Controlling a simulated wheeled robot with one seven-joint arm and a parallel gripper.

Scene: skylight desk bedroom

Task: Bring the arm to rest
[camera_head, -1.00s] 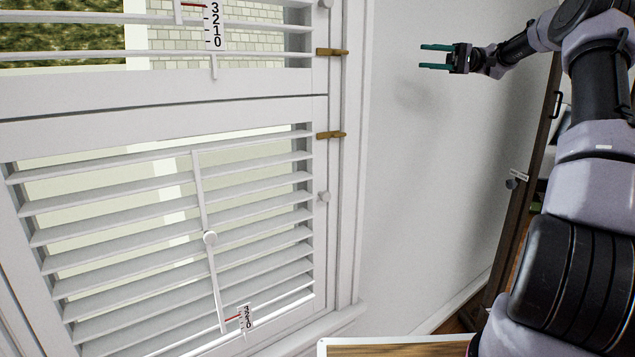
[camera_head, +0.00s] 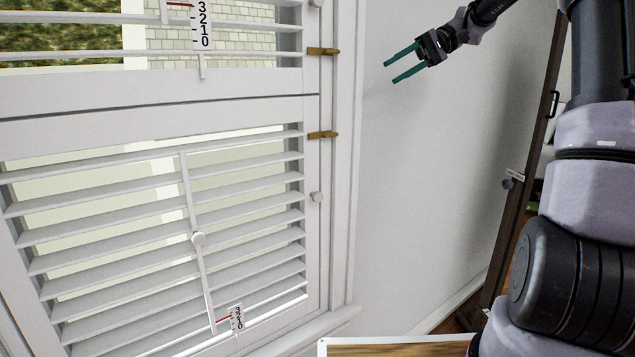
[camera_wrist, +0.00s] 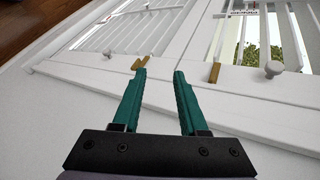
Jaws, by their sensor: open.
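My gripper (camera_head: 389,71) is open and empty, with two teal fingers pointing left and down in the head view. It is in front of the plain white wall, to the right of the shutters, apart from them in that view. In the wrist view my gripper (camera_wrist: 160,72) shows both fingers spread, with nothing between them. The shutter frame and its small brass hinges lie beyond the fingertips there.
White louvred shutters (camera_head: 130,107) fill the left, with brass hinges (camera_head: 322,134) and a tilt rod (camera_head: 190,195). A dark-framed door (camera_head: 524,215) stands at the right. A wooden surface with a pale rim (camera_head: 400,349) is at the bottom. The wall (camera_head: 430,200) between is bare.

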